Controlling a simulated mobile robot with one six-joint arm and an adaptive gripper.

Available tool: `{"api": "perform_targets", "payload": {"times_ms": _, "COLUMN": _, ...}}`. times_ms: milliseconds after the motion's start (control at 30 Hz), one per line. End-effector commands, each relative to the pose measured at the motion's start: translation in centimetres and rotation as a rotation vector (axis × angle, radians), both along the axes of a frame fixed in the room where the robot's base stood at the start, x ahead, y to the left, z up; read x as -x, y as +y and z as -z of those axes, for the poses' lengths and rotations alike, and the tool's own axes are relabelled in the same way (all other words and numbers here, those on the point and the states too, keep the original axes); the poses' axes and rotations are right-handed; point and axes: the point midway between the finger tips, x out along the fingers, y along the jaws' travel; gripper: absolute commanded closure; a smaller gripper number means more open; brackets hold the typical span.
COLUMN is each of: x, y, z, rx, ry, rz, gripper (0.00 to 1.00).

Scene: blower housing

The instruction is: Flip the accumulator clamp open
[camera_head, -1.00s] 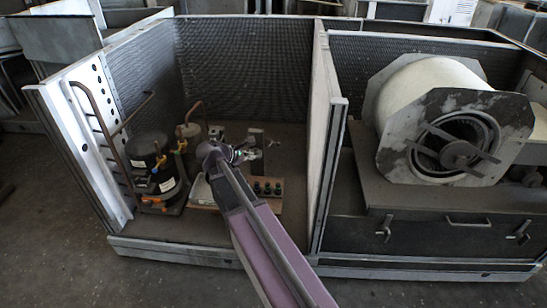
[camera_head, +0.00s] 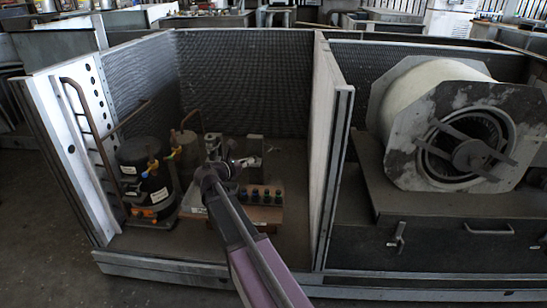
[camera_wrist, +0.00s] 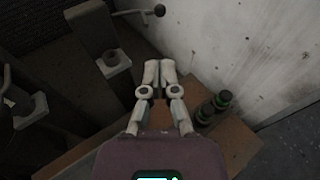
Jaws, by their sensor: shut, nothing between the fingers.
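My gripper (camera_wrist: 159,72) is shut and empty, with its two fingertips together in the wrist view. In the head view my gripper (camera_head: 238,164) is small and partly hidden by my arm, over the left bay. The accumulator seems to be the brownish cylinder (camera_head: 186,147) beside the black compressor (camera_head: 147,180). I cannot make out its clamp for certain. In the wrist view, a thin lever with a round knob (camera_wrist: 159,10) lies beyond the fingertips, apart from them. An upright post with a pale square block (camera_wrist: 116,62) stands left of the fingers.
Several dark capped fittings (camera_head: 262,195) stand on a brown board; some show close right of the fingers (camera_wrist: 216,104). A pale partition (camera_head: 328,150) bounds the bay on the right. Copper pipes (camera_head: 82,115) rise at left. The blower (camera_head: 455,130) fills the right bay.

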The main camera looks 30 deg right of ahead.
Motion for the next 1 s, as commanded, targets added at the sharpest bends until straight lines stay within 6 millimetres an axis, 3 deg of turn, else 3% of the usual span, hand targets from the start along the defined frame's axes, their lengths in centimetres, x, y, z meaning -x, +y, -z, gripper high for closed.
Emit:
{"api": "perform_targets", "payload": {"times_ms": 567, "x": -0.5, "y": -1.2, "z": 0.3, "rx": -0.002, "ry": -0.002, "rz": 0.0, "gripper": 1.0}}
{"api": "perform_targets", "payload": {"times_ms": 1000, "x": -2.6, "y": -6.8, "z": 1.5, "rx": -0.001, "ry": -0.001, "rz": 0.002, "gripper": 1.0}}
